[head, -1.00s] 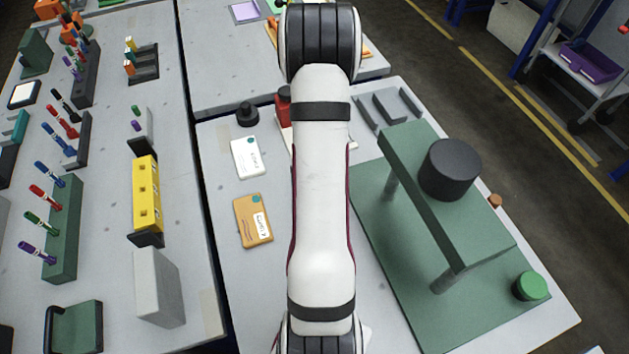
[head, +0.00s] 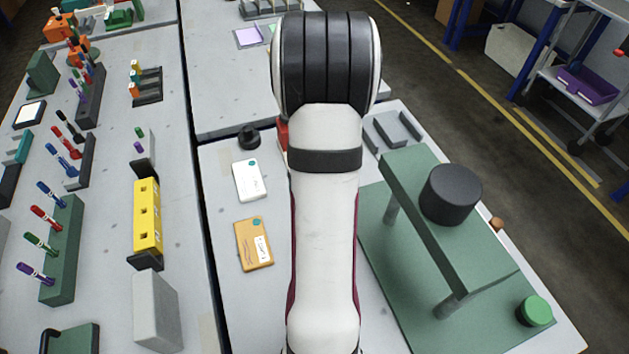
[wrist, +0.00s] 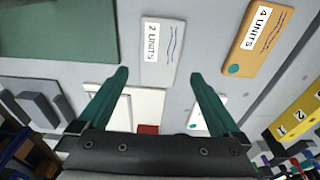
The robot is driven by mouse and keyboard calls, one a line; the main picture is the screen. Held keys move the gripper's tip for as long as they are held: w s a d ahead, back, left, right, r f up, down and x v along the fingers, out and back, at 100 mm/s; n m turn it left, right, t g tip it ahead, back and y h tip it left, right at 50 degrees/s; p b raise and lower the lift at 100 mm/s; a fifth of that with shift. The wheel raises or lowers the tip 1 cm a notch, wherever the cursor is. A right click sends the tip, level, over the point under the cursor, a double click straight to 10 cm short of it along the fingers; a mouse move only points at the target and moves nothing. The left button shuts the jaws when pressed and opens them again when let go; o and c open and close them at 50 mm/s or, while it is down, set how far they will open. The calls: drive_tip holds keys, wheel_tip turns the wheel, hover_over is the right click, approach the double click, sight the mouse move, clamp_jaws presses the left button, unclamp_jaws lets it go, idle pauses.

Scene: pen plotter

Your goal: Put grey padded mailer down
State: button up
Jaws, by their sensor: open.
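A pale grey mailer (wrist: 162,52) labelled "2 UNITS" lies flat on the grey table in the wrist view. It lies beyond my gripper (wrist: 159,75), whose two teal fingers are spread wide with nothing held between them. The fingertips appear to flank the mailer's near end; I cannot tell the height gap. In the head view my arm hides the mailer and the gripper.
An orange mailer (head: 254,244) labelled "4 UNITS" and a white mailer (head: 250,180) lie left of my arm. A green plotter-like stand (head: 437,225) with a black cylinder (head: 450,193) rises at right. Grey brackets (head: 390,130) lie behind it.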

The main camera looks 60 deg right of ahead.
drive_tip(key=w+a+r+n+y, duration=0.1)
drive_tip(key=w+a+r, duration=0.1)
drive_tip(key=a+r, duration=0.35)
drive_tip(key=w+a+r, duration=0.2)
drive_tip(key=a, duration=0.7)
drive_tip(key=w+a+r+n+y, duration=0.1)
drive_tip(key=w+a+r, duration=0.1)
drive_tip(key=a+r, duration=0.35)
drive_tip(key=s+a, duration=0.5)
drive_tip(key=a, duration=0.3)
drive_tip(key=s+a+n+g, duration=0.1)
drive_tip(key=s+a, duration=0.4)
drive_tip(key=a, duration=0.3)
drive_tip(key=shift+a+r+y, duration=0.25)
drive_tip(key=shift+r+y, duration=0.05)
drive_tip(key=shift+y, duration=0.1)
